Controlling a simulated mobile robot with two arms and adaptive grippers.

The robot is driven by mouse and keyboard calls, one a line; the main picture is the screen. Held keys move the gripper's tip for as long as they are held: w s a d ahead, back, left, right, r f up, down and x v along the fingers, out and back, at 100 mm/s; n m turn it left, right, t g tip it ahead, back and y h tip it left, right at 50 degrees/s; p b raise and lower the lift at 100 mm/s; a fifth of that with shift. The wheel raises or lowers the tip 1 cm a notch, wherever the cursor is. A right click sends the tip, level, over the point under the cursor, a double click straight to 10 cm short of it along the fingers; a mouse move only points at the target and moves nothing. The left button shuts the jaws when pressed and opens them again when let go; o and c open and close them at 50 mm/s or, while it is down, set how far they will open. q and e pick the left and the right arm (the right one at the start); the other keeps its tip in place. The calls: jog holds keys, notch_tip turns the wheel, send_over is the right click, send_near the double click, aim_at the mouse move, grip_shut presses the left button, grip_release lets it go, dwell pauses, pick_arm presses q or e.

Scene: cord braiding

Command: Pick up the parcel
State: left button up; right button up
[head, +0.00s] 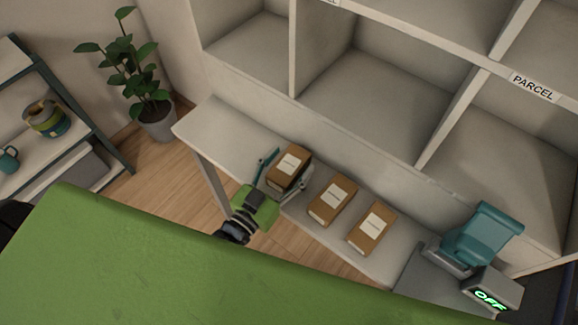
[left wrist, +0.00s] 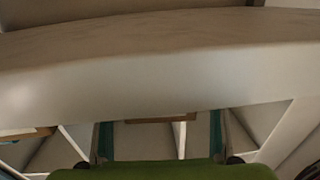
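Three brown parcels with white labels lie on the pale ledge (head: 215,127) in the head view: a left parcel (head: 290,166), a middle parcel (head: 332,201) and a right parcel (head: 371,229). My left gripper (head: 284,172), green with teal and grey fingers, reaches over the ledge with one finger on each side of the left parcel. In the left wrist view, the fingers (left wrist: 161,140) stand wide apart, with a brown strip of parcel (left wrist: 160,119) between them and gaps at both sides. The pale ledge edge hides most of it. My right gripper is not in view.
Open cubbies rise behind the ledge; one carries a PARCEL label (head: 532,86). A teal device (head: 482,237) with an OFF display (head: 491,299) stands at the right end. A potted plant (head: 156,119) and a shelf rack (head: 69,96) stand left.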

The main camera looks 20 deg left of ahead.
pick_arm(q)
jog(key=c, duration=1)
jog(key=shift+r, duration=0.1)
